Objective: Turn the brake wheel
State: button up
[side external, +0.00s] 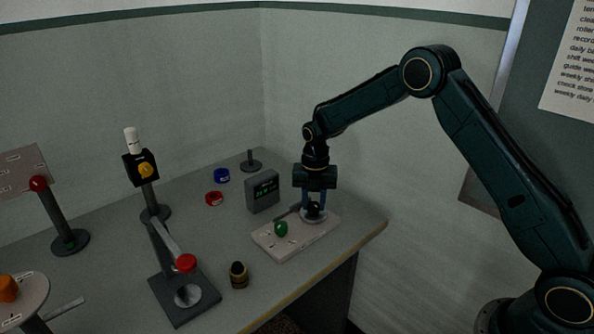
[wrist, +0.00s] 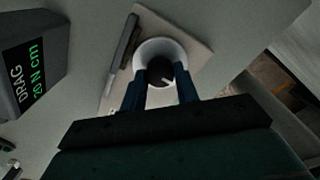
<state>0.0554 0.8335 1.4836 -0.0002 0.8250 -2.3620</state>
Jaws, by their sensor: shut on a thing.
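The brake wheel (wrist: 160,68) shows in the wrist view as a dark round knob with a white pointer mark, in the middle of a pale round dial (wrist: 143,49). It sits on a beige base plate (side external: 264,240) near the right end of the table. My gripper (side external: 315,206) points straight down over the right part of this plate. Its two blue fingers are shut on the knob, one on each side; they hide part of it. A dark bar (wrist: 124,41) lies beside the dial. A green ball knob (side external: 281,229) stands at the plate's left part.
A grey meter (side external: 262,191) reading DRAG stands just behind the plate. Blue (side external: 222,176) and red (side external: 214,199) discs lie further back. A dark and gold piece (side external: 238,275) and a red-knobbed lever stand (side external: 186,263) are to the left. The table edge is close on the right.

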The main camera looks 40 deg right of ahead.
aim_at(313, 204)
jog(key=o, duration=1)
jog(key=shift+c, duration=0.2)
jog(key=shift+r, duration=0.1)
notch_tip(313, 204, up, 14)
dwell(0.4)
